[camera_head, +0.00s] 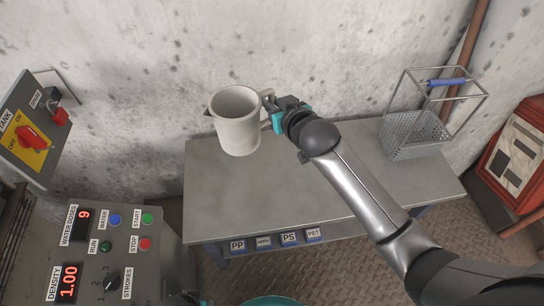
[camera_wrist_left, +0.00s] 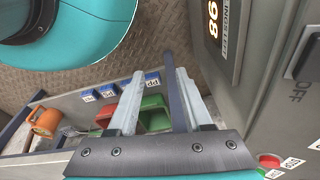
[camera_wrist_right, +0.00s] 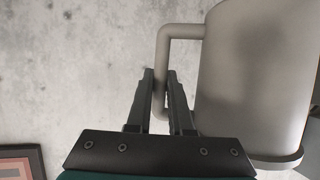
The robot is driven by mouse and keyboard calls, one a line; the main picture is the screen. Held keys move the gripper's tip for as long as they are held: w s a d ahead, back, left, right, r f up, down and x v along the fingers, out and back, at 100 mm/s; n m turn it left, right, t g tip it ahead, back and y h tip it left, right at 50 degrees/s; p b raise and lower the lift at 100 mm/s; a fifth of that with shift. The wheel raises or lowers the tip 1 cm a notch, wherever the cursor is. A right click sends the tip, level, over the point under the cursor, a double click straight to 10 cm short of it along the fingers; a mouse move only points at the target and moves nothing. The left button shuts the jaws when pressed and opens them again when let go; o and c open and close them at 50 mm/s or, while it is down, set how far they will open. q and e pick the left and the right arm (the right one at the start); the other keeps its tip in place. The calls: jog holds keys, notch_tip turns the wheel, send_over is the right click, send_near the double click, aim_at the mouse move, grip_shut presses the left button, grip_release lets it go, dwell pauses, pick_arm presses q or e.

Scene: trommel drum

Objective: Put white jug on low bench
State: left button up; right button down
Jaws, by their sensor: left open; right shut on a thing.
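The white jug (camera_head: 237,128) is upright in the head view, against the back left part of the grey bench (camera_head: 300,190). I cannot tell whether its base touches the bench top. My right gripper (camera_head: 270,113) is shut on the jug's handle, to the right of its body. In the right wrist view the fingers (camera_wrist_right: 163,88) are on either side of the handle, and the jug (camera_wrist_right: 258,75) fills the right side. My left gripper (camera_wrist_left: 160,85) is open and empty in the left wrist view, beside the control panel.
A wire basket (camera_head: 415,135) with a blue handle stands at the bench's right end. Labelled bins (camera_head: 290,238) sit under its front edge. A control panel (camera_head: 115,250) is at front left, a tank switch box (camera_head: 30,130) above it. The bench's middle is clear.

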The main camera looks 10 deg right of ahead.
pick_arm(q)
jog(key=w+d+r+t+b, duration=0.1)
jog(key=w+r+t+b, duration=0.15)
jog(key=r+b, duration=0.35)
jog(key=w+r+t+b, duration=0.1)
jog(key=w+r+b, duration=0.35)
jog(key=r, duration=0.35)
jog(key=w+d+t+h+b, duration=0.3)
jog(key=w+d+t, duration=0.1)
jog(key=d, duration=0.3)
jog(key=shift+w+t+h, duration=0.3)
jog(key=shift+w+t, duration=0.05)
jog(key=shift+t, duration=0.2)
pick_arm(e)
jog(key=shift+n+y, duration=0.5)
jog(key=shift+y, duration=0.1)
jog(key=shift+s+a+f, duration=0.1)
jog(key=shift+s+f, duration=0.35)
jog(key=shift+f, duration=3.45)
jog(key=shift+s+a+f, duration=0.1)
jog(key=shift+s+f, duration=0.3)
jog(key=shift+f, duration=3.55)
jog(key=shift+s+f, duration=0.45)
jog(key=shift+f, duration=3.45)
